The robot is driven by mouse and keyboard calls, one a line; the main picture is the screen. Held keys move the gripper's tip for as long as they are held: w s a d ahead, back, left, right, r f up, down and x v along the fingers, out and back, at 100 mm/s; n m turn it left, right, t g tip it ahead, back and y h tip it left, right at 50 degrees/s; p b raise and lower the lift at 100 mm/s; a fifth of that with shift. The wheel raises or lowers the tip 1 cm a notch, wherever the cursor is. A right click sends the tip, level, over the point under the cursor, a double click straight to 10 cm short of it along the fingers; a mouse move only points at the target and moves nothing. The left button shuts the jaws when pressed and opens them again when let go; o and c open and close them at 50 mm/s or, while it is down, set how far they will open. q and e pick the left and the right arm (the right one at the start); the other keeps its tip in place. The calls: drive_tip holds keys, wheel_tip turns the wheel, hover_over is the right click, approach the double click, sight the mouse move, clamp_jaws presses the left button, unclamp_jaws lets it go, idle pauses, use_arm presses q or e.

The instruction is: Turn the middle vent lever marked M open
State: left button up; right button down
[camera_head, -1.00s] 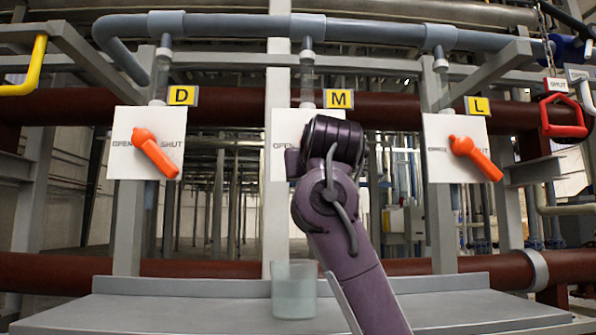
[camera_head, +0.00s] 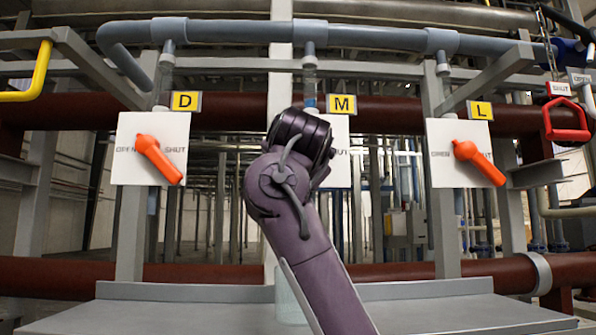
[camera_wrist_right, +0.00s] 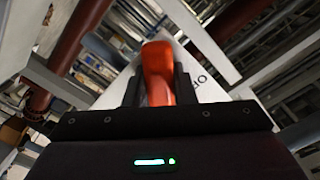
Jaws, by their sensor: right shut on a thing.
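The middle panel (camera_head: 340,165) under the yellow M label (camera_head: 342,104) is white. My right arm hides its left part and its lever in the head view; only the end of the word SHUT shows. In the right wrist view, the orange lever (camera_wrist_right: 158,62) stands between the two black fingers of my right gripper (camera_wrist_right: 159,88), which is shut on it. The white panel (camera_wrist_right: 207,88) lies behind, with part of the lettering OPEN visible. The lever's exact angle against the lettering cannot be told. My left gripper is not in view.
Panels D (camera_head: 130,168) and L (camera_head: 443,170) carry orange levers slanting down to the right. A clear beaker (camera_head: 288,302) stands on the grey ledge (camera_head: 180,312), partly behind my right arm. A red handle (camera_head: 566,120) hangs at the right, a yellow one (camera_head: 28,92) at the left.

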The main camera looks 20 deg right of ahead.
drive_tip(key=shift+a+r+m, duration=0.1)
drive_tip(key=shift+r+m, duration=0.2)
drive_tip(key=shift+m, duration=0.1)
drive_tip(key=shift+s+r, duration=0.1)
drive_tip(key=c, duration=1.6)
unclamp_jaws()
drive_tip(key=shift+c, duration=0.2)
drive_tip(key=o, duration=0.4)
drive_tip(key=shift+w, duration=0.25)
drive_tip(key=shift+o, duration=0.2)
drive_tip(key=shift+f, duration=0.2)
drive_tip(key=b+v, duration=0.4)
drive_tip(key=v, duration=0.3)
drive_tip(key=shift+s+b, duration=0.4)
drive_tip(key=shift+a, duration=0.15)
